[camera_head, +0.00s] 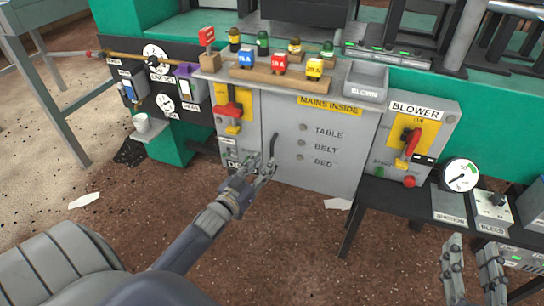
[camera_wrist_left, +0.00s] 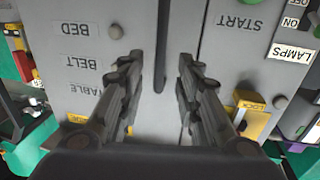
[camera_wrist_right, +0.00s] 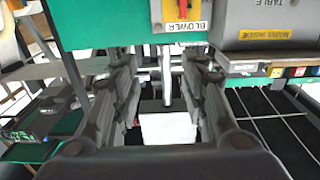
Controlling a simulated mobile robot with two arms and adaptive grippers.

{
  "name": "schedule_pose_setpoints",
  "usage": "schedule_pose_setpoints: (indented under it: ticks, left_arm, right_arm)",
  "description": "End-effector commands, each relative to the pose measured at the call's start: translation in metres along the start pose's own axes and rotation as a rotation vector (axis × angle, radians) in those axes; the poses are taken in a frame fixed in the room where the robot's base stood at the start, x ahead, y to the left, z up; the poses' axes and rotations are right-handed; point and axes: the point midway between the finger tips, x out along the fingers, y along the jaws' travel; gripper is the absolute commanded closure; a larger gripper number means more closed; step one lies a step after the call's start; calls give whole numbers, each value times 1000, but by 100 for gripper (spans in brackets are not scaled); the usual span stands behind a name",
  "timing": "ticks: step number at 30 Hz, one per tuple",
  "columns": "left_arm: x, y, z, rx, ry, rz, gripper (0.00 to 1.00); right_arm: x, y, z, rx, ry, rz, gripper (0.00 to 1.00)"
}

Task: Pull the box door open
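The box door (camera_head: 335,165) is a grey panel marked MAINS INSIDE, TABLE, BELT and BED, and it looks shut. A dark vertical bar handle (camera_head: 273,147) is on its left side. My left gripper (camera_head: 260,167) is open at the handle's lower part. In the left wrist view, the handle (camera_wrist_left: 161,45) lies between the two spread fingers (camera_wrist_left: 158,72), with a gap visible on each side. My right gripper (camera_head: 470,262) is open and empty at the lower right, away from the door. Its fingers also show apart in the right wrist view (camera_wrist_right: 160,85).
A red-handled switch (camera_head: 230,110) is left of the door. The BLOWER box (camera_head: 425,112) with a red lever is to the right. Several coloured plugs on a wooden rack (camera_head: 280,82) stand above. A gauge (camera_head: 460,175) is at the right. The floor before the door is mostly clear.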

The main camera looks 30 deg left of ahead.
Motion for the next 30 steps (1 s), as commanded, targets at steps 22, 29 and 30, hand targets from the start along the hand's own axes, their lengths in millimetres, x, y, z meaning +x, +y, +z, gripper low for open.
schedule_pose_setpoints:
  ticks: [22, 29, 30]
  left_arm:
    - [59, 0, 0, 0, -1, 0, 69]
    - [59, 0, 0, 0, -2, 1, 69]
    - [59, 0, 0, 0, -1, 1, 75]
  right_arm:
    - [-12, -10, -80, 13, 426, -23, 60]
    - [-12, -10, -81, 13, 427, -23, 60]
    - [-12, -10, -81, 13, 427, -23, 60]
